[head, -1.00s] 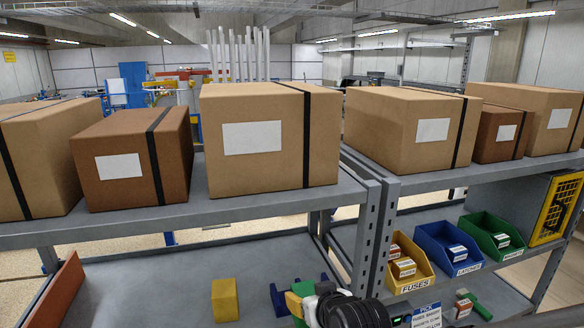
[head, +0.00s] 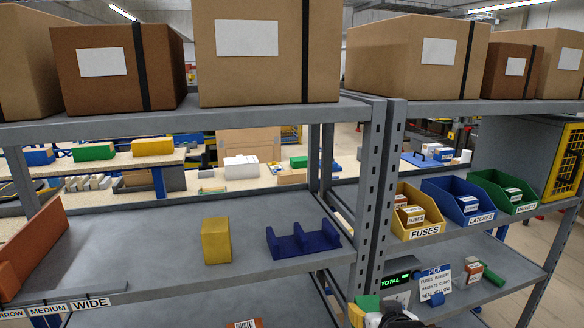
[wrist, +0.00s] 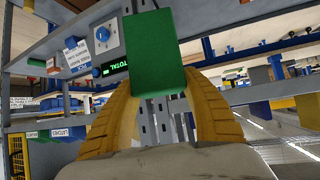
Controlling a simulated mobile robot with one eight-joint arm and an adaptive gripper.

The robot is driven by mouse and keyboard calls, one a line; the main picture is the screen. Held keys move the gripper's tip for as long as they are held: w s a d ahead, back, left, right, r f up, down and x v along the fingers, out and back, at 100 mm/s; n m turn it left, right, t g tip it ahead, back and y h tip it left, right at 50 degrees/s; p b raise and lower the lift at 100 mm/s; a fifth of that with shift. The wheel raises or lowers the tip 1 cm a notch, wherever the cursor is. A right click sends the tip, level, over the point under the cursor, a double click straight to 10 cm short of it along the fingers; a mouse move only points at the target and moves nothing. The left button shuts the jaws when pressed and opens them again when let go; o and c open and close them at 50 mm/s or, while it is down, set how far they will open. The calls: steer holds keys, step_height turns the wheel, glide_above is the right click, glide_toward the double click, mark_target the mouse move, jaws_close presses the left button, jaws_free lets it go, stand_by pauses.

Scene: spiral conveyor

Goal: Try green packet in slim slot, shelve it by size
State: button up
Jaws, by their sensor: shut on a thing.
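The green packet (wrist: 156,55) is held upright between the yellow fingers of my gripper (wrist: 160,95) in the wrist view. In the head view, the packet's green top (head: 368,302) shows at the bottom edge, with my gripper (head: 362,312) mostly cut off by the frame. A blue slotted block (head: 303,243) with upright walls stands on the middle shelf (head: 150,250), apart from the packet. At the shelf's left front edge are labels (head: 58,307) reading MEDIUM and WIDE, with NARROW partly cut off.
A yellow block (head: 216,241) stands left of the blue block. An orange-brown panel (head: 30,250) is at the shelf's left. A grey post (head: 380,190) divides the racks. FUSES, LATCHES and green bins stand right. A display reads TOTAL (head: 393,280), beside a PICK sign (head: 436,282).

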steer(key=f, duration=0.1)
steer(key=d, duration=0.1)
steer(key=f+b, duration=0.1)
steer(key=shift+s+d+f, duration=0.25)
steer(key=shift+f, duration=0.05)
steer(key=shift+r, duration=0.1)
steer(key=shift+a, duration=0.1)
